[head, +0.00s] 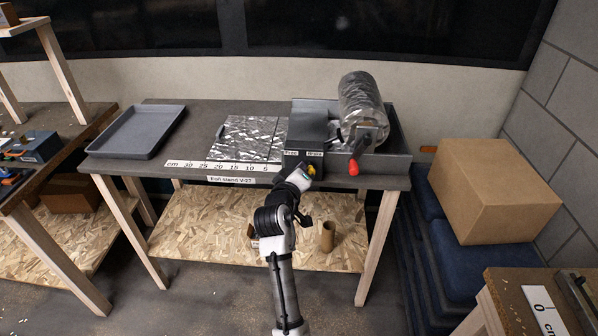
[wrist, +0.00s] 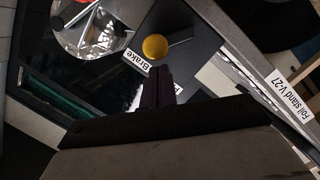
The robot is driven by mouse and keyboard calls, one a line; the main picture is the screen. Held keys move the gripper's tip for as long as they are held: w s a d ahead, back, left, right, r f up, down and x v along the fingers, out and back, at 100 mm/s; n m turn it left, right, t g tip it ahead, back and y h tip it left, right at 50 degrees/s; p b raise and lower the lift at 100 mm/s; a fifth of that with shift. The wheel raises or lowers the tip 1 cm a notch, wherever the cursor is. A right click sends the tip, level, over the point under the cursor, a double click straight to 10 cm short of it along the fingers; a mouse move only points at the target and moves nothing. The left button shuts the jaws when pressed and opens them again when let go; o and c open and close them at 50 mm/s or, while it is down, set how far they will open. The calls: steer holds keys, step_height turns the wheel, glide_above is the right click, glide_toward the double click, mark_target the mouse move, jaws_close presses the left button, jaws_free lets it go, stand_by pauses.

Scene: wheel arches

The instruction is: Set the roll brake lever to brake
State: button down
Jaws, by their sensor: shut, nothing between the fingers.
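The roll brake lever has a yellow ball knob (head: 312,170) at the front of the dark housing on the foil stand. In the wrist view the yellow knob (wrist: 155,46) shows on a thin rod, close to the "Brake" label (wrist: 135,62). In the head view the knob appears below the "Brake" label (head: 315,154), right of the "Free" label (head: 290,153). My gripper (wrist: 157,84) is shut and empty, its fingertips just short of the knob with a small gap in the picture; contact cannot be told. It partly hides the other label in the wrist view.
The foil roll (head: 360,100) and a crank with a red handle (head: 353,168) are right of the lever. A foil sheet (head: 245,138), a ruler strip and a grey tray (head: 140,130) lie left. A cardboard box (head: 495,190) stands at right.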

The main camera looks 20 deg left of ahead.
steer(key=shift+d+m, duration=0.15)
steer(key=shift+m, duration=0.15)
stand_by(0.4)
steer(key=shift+w+r, duration=0.1)
steer(key=shift+r, duration=0.05)
